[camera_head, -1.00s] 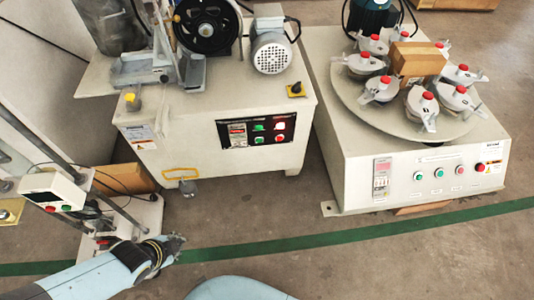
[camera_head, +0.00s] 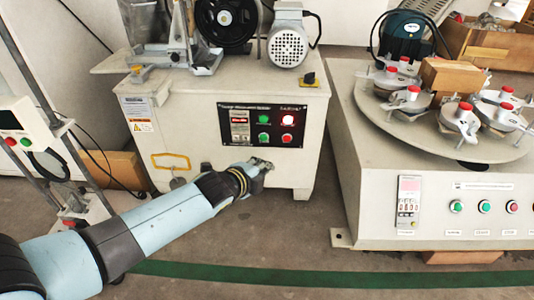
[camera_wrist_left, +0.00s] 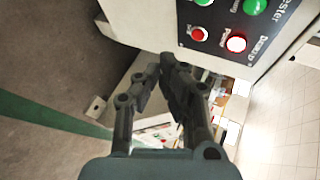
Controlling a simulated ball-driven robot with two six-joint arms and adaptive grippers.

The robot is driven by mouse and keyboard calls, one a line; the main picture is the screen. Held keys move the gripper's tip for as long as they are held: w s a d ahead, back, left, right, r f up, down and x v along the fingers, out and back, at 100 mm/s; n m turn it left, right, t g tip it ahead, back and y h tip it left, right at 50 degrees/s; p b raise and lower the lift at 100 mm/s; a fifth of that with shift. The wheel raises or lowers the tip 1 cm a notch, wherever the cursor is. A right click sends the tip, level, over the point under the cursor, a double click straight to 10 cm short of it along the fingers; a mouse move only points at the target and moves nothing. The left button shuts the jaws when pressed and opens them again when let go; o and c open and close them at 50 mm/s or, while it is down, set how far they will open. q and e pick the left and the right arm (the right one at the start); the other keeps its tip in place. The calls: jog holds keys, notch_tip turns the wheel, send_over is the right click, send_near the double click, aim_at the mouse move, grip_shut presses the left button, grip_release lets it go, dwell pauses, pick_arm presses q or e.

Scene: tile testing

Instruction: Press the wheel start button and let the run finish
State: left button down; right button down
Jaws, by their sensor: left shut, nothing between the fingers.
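The wheel machine (camera_head: 235,95) is a pale cabinet with a black wheel (camera_head: 228,22) and a grey motor on top. Its black front panel (camera_head: 240,131) has red and green buttons and lamps; the upper right red one (camera_head: 288,122) glows brightly. The panel also shows in the left wrist view (camera_wrist_left: 222,22), with a bright red lamp (camera_wrist_left: 236,43). The button labels are too small to read surely. My left gripper (camera_head: 264,166) is below the panel, apart from the buttons. Its fingers are shut and empty in the left wrist view (camera_wrist_left: 160,68). My right gripper is not in view.
A turntable machine (camera_head: 420,200) with several red-knobbed clamps stands to the right, with its own green and red buttons. A small stand with a control box (camera_head: 25,125) is at left. A cardboard box (camera_head: 115,168) sits behind it. Clear floor with a green stripe lies in front.

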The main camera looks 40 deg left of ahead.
aim_at(264, 137)
pick_arm(q)
jog(key=shift+w, duration=0.1)
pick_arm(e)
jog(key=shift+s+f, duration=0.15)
